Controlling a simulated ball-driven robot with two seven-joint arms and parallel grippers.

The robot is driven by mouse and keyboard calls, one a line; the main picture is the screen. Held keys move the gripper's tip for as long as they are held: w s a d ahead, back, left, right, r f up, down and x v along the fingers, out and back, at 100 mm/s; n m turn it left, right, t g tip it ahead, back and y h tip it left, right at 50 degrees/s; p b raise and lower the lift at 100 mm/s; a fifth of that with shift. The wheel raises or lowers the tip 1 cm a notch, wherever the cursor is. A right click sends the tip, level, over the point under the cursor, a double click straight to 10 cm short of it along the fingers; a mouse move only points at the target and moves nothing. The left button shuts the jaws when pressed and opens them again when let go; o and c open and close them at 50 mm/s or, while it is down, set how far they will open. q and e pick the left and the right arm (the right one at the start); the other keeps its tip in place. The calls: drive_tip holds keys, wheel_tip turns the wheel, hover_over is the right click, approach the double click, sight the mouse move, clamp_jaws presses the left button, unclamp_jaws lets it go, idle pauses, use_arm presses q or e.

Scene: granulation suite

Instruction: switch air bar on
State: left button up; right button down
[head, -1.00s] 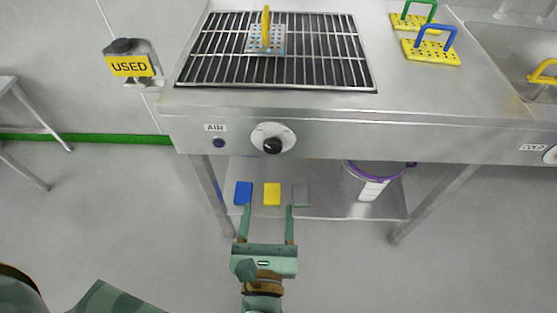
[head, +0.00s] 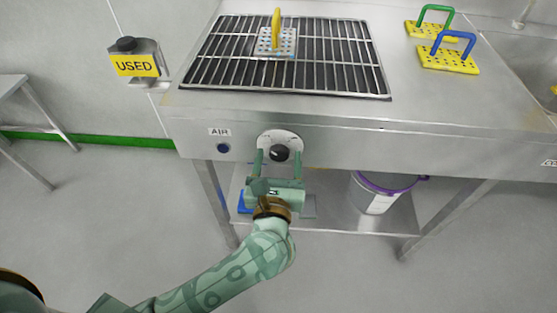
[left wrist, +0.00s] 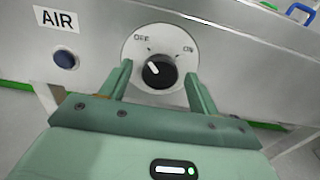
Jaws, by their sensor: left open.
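The air bar switch is a black rotary knob (head: 279,153) on a round pale plate (head: 291,138), set in the front panel of the steel bench beside an AIR label (head: 219,132). In the left wrist view the knob (left wrist: 160,71) shows a white pointer mark tilted up-left, toward OFF; ON is printed at the plate's upper right. My left gripper (head: 280,160) is open, its fingers on either side of the knob. My right gripper is not in view.
A dark blue button (head: 223,148) sits left of the knob. Above is a grille (head: 330,58) with a perforated block (head: 276,42) on it. A bucket (head: 378,196) stands on the lower shelf.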

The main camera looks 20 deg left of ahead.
use_arm(q)
drive_tip(key=c, duration=1)
drive_tip(key=shift+o, duration=0.2)
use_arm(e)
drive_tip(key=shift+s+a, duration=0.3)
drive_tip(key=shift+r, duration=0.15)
